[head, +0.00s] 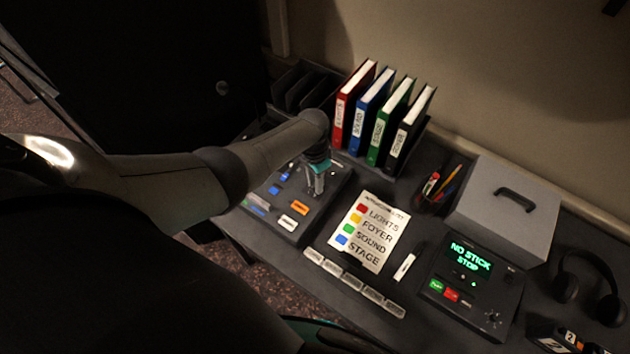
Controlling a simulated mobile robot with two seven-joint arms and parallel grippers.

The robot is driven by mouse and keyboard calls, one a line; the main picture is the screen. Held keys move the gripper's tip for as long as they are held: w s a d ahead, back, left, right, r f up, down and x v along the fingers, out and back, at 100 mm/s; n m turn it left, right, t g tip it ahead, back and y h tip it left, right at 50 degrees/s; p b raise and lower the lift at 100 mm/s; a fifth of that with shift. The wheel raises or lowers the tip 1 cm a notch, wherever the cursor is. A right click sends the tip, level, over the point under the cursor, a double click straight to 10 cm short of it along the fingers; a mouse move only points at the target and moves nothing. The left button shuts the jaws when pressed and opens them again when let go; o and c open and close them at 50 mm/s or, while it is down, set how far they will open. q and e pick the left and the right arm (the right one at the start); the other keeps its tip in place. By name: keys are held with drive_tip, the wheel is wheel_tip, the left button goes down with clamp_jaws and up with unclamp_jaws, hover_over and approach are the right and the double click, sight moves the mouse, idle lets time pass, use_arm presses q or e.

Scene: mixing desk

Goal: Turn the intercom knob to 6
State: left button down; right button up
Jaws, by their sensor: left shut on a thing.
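My left arm comes in from the left and reaches over the dark control panel (273,222) on the desk. My left gripper (315,192) points down at the right part of this panel and is shut on the intercom knob there. The fingers and wrist hide the knob, so its pointer and the number 6 cannot be read. The panel also carries blue, orange, white and green buttons. My right gripper is not in view.
Red, blue, green and black binders (372,115) stand behind the panel. To its right lie a colour-coded card (368,232) and a row of labelled tabs (353,283). A console reading "NO STICK STOP" (470,286), a grey box (505,210), a pen holder (433,202) and headphones (588,287) stand further right.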

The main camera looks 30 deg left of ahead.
use_arm(q)
drive_tip(key=m, duration=0.6)
drive_tip(key=shift+m+b, duration=0.3)
drive_tip(key=shift+b, duration=0.1)
drive_tip(key=m, duration=0.5)
drive_tip(key=shift+y, duration=0.3)
drive_tip(key=shift+b, duration=0.3)
drive_tip(key=c, duration=0.7)
unclamp_jaws()
wheel_tip(320, 180, up, 15)
drive_tip(key=p, duration=0.4)
drive_tip(key=shift+w+r, duration=0.15)
drive_tip(key=shift+w, duration=0.2)
